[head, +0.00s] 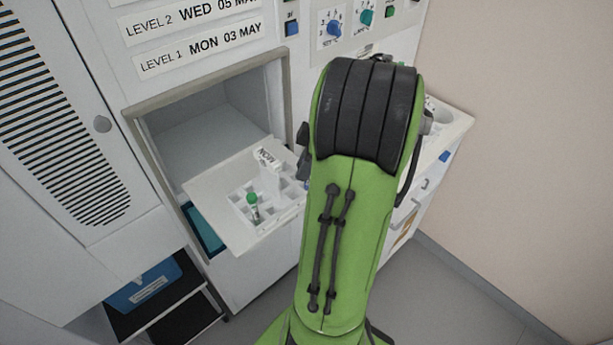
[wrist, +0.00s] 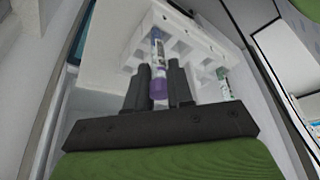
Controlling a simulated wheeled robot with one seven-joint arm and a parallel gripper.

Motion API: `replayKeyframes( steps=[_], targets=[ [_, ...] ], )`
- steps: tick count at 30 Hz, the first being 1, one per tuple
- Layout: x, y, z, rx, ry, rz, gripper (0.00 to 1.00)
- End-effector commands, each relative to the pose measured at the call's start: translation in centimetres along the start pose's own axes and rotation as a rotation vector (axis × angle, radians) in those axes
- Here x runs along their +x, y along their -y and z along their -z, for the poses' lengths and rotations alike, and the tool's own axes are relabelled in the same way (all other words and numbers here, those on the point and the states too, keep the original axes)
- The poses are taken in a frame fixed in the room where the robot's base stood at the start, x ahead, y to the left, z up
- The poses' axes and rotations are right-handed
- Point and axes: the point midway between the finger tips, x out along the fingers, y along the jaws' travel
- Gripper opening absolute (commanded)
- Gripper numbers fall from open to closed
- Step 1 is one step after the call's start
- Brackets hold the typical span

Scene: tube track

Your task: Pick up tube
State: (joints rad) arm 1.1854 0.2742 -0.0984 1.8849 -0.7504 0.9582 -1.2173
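A tube with a purple cap (wrist: 159,88) shows in the wrist view, its cap toward my palm and its far end at the white rack (wrist: 200,47). My gripper (wrist: 160,72) has its two black fingers close along both sides of this tube and looks shut on it. Whether the far end is still inside a rack hole is unclear. In the head view my green arm hides the gripper and this tube. The rack sits on a pulled-out white shelf (head: 215,205), with a green-capped tube (head: 253,201) standing in it.
An open cabinet compartment (head: 210,125) lies behind the shelf, with its frame close around it. A panel with knobs (head: 334,27) is above right. A blue box (head: 143,288) sits on a lower black shelf at left. Floor is clear at right.

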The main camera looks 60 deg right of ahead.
Motion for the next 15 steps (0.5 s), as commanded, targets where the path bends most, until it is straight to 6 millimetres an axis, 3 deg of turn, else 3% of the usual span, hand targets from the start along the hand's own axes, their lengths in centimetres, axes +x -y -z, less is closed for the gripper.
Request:
replayKeyframes(
  steps=[2, 11, 15],
  targets=[
    [0.0, 0.0, 0.0, 0.000, 0.000, 0.000, 0.04],
    [0.0, 0.0, 0.0, 0.000, 0.000, 0.000, 0.03],
    [-1.7, -0.1, 0.6, 0.000, 0.000, -0.003, 0.03]
  ],
)
